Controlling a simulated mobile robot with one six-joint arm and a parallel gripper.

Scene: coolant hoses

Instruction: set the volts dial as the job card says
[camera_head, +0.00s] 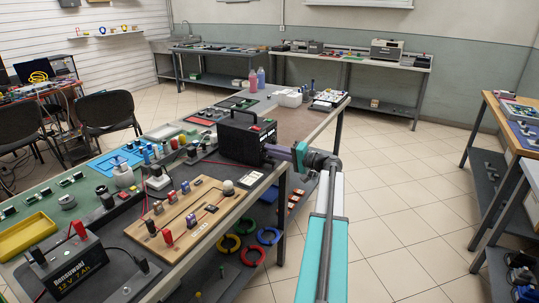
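A black box (238,145) with a carrying handle and small red marks stands on the long workbench (262,182), near its right edge. It may be the unit with the volts dial, but I cannot make out a dial. My gripper (268,150) is at the box's right-hand face, touching it or very close. Its fingertips are too small and dark to tell whether they are open or shut, or on a knob. I cannot pick out a job card.
A wooden board (187,218) with red and black parts lies in front of the box. A black 12 V battery (75,268) stands at the near left. Coloured hose rings (268,236) lie on the shelf below. The tiled floor (400,190) at right is clear.

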